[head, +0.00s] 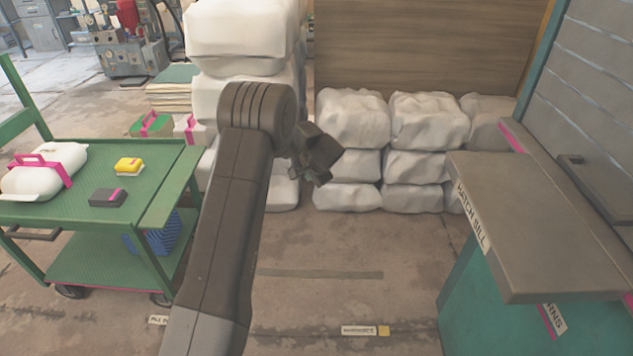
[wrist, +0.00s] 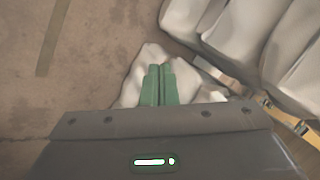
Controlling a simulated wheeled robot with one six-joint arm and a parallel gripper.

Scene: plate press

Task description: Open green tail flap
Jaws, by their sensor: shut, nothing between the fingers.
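The green cart (head: 95,165) stands at the left in the head view. A green panel (head: 170,188) runs along its right end, close to level with the top; it may be the tail flap, but I cannot tell its latch or hinge. My gripper (head: 318,158) is right of the cart, well apart from it, in front of the white sacks. In the wrist view its green fingers (wrist: 159,84) are shut together and empty, with a pale sack behind them. The cart is not in the wrist view.
Stacked white sacks (head: 350,120) stand behind my gripper. A teal hatch counter (head: 535,220) is at the right. The floor between cart and counter is clear.

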